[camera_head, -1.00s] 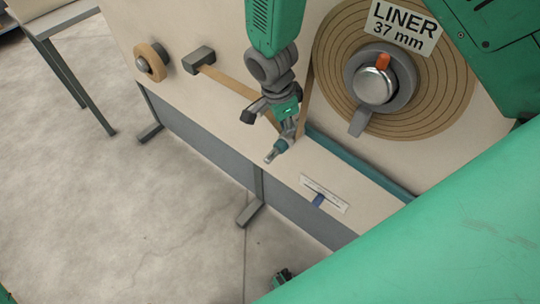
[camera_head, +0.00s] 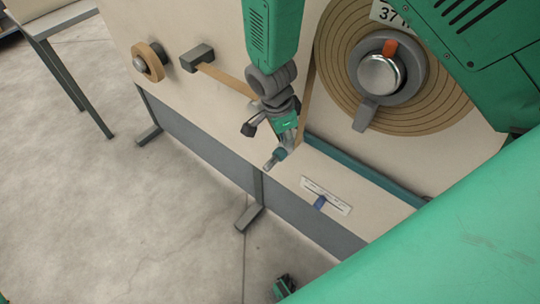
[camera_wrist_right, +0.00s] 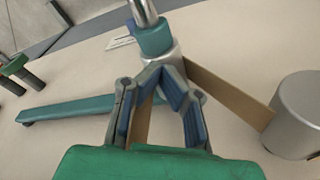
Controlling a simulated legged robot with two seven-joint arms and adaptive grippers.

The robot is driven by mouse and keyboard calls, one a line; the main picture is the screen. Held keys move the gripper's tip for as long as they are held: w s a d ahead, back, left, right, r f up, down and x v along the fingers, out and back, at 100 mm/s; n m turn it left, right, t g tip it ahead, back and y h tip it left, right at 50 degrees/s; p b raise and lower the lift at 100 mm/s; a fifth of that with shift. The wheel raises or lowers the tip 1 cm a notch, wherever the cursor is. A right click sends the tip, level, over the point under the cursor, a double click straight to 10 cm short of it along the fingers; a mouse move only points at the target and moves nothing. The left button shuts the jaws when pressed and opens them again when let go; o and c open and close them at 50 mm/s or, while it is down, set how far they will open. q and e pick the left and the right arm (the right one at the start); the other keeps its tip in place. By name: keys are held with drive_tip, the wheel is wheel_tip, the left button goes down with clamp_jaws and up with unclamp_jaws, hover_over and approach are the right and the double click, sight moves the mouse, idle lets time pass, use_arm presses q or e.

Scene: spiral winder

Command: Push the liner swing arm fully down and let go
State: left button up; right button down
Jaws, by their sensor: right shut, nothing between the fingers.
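The liner swing arm is a teal bar (camera_head: 350,165) low along the cream panel; it also shows in the wrist view (camera_wrist_right: 80,108). Its end carries a silver block (camera_wrist_right: 160,72) and a handle with a teal collar and silver pin (camera_wrist_right: 152,36), seen in the head view too (camera_head: 275,158). My right gripper (camera_head: 284,130), in the wrist view (camera_wrist_right: 161,75), is shut with nothing between its fingers. Its tips are close against the block; whether they touch is unclear. The brown liner strip (camera_wrist_right: 222,92) passes behind the fingers.
The liner roll (camera_head: 338,75) with its grey hub lever (camera_head: 366,115) is right of my gripper. A white scale label (camera_head: 335,202) with a blue mark is below the bar. A small tape roll (camera_head: 147,62) and grey block (camera_head: 196,58) are left.

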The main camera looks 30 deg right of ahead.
sight(285, 156)
drive_tip(key=shift+f+b, duration=2.3)
drive_tip(key=shift+f, duration=1.6)
drive_tip(key=shift+r, duration=0.1)
drive_tip(key=shift+r+p, duration=6.55)
drive_tip(key=shift+r, duration=0.95)
drive_tip(key=shift+s+f, duration=0.1)
